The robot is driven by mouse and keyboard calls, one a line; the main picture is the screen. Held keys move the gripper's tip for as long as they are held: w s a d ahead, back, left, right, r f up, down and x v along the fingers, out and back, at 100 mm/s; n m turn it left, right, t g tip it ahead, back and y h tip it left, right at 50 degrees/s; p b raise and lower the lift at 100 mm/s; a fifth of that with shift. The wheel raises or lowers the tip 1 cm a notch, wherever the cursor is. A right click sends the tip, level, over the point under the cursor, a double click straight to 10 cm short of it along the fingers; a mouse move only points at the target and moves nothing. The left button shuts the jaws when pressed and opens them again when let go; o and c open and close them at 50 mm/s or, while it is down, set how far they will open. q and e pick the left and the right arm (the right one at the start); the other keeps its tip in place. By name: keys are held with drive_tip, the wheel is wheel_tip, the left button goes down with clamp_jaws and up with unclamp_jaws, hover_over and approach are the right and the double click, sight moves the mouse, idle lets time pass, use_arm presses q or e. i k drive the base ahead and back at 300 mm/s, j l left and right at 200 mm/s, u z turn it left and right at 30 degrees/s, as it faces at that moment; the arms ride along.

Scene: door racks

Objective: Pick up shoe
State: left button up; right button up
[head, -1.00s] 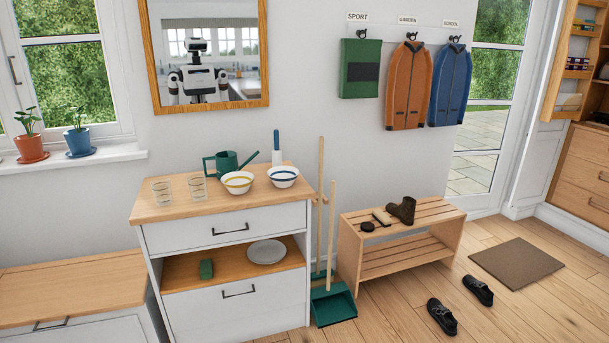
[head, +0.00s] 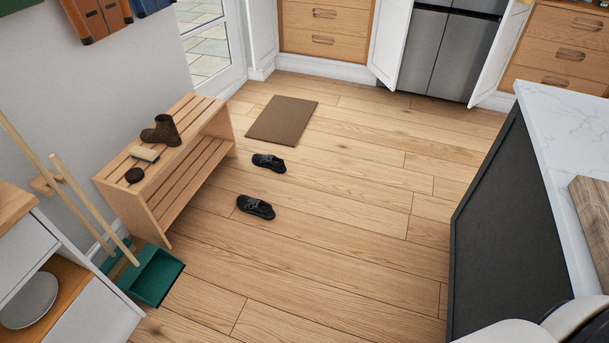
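Two black shoes lie on the wooden floor in front of the slatted bench. One shoe (head: 255,207) is nearer to me, and the other shoe (head: 269,162) is a little farther back. Neither of my grippers shows in the head view. A white and black rounded part, probably mine, shows at the bottom right.
A brush (head: 145,154) and a round black tin (head: 134,175) lie on the bench. A brown mat (head: 281,120) lies behind the shoes. A counter with a marble top (head: 554,128) stands right. The middle floor is clear.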

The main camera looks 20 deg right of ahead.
sight(258, 207)
drive_tip(key=i+l+z, duration=0.2)
drive_tip(key=i+z, duration=0.2)
drive_tip(key=i+l+z, duration=0.1)
drive_tip(key=i+z, duration=0.3)
drive_tip(key=i, duration=0.15)
drive_tip(key=i+j+z, duration=0.1)
drive_tip(key=i+z, duration=0.25)
drive_tip(key=i, duration=0.15)
drive_tip(key=i+l+u, duration=0.1)
drive_tip(key=i+u, duration=0.4)
drive_tip(key=i+l+u, duration=0.3)
drive_tip(key=u, duration=0.2)
drive_tip(key=i+l+u, duration=0.45)
